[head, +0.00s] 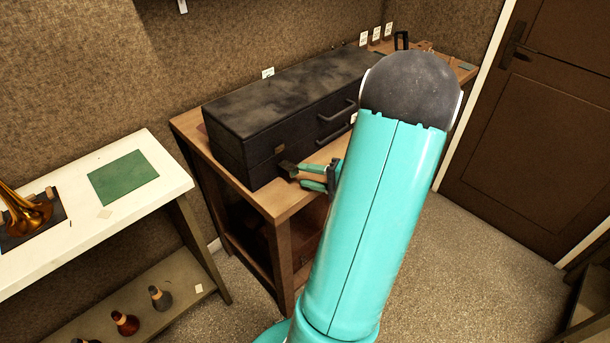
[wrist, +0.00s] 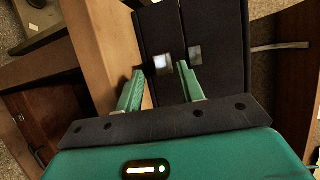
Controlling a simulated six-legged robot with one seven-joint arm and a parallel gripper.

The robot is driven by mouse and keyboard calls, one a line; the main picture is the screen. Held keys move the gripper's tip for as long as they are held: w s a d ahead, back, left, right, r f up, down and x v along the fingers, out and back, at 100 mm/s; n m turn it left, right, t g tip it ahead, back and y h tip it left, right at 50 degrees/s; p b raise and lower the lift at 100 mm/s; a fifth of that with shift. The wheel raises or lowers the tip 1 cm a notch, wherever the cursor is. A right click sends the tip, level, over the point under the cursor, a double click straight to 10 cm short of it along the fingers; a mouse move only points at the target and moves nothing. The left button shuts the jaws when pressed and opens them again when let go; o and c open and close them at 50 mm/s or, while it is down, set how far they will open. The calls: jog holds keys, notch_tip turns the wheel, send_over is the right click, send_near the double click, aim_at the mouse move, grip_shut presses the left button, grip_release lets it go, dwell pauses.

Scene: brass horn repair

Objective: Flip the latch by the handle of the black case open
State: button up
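The black case (head: 290,100) lies long and closed on a wooden bench, its front facing my arm. A small brass-coloured latch (head: 280,149) is on its front face, towards the left end. In the wrist view two small metal latch plates show, one bright (wrist: 162,63) and one greyer (wrist: 195,56), on either side of the case's seam. My gripper (head: 298,175) is open and empty, just in front of the case's front. In the wrist view its teal fingers (wrist: 160,70) are apart, with the bright plate between their tips. I cannot tell whether they touch the case.
A dark handle (head: 338,111) sticks out from the case front, right of the latch; a bar also shows in the wrist view (wrist: 280,47). The wooden bench (head: 283,205) has a narrow bare strip before the case. A white table (head: 120,215) with a brass horn (head: 25,215) stands left.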

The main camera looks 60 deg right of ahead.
jog(key=v, duration=1.2)
jog(key=shift+r, duration=0.1)
jog(key=w+a+r+n+g+y, duration=0.2)
jog(key=w+a+n+g+y, duration=0.25)
jog(key=a, duration=0.45)
jog(key=w+a+r+n+g+y, duration=0.1)
jog(key=w+a+r+n+g, duration=0.3)
jog(key=w+a, duration=0.45)
jog(key=a+r+n+g+h, duration=0.1)
jog(key=a+r+n+h, duration=0.2)
jog(key=a, duration=0.7)
jog(key=a+r+n+g+h, duration=0.1)
jog(key=a+r+n+h, duration=0.3)
jog(key=a, duration=0.7)
jog(key=shift+w+a+r+n+h, duration=0.2)
jog(key=shift+w+r+n+h, duration=0.1)
jog(key=shift+n+h, duration=0.35)
jog(key=shift+d, duration=0.2)
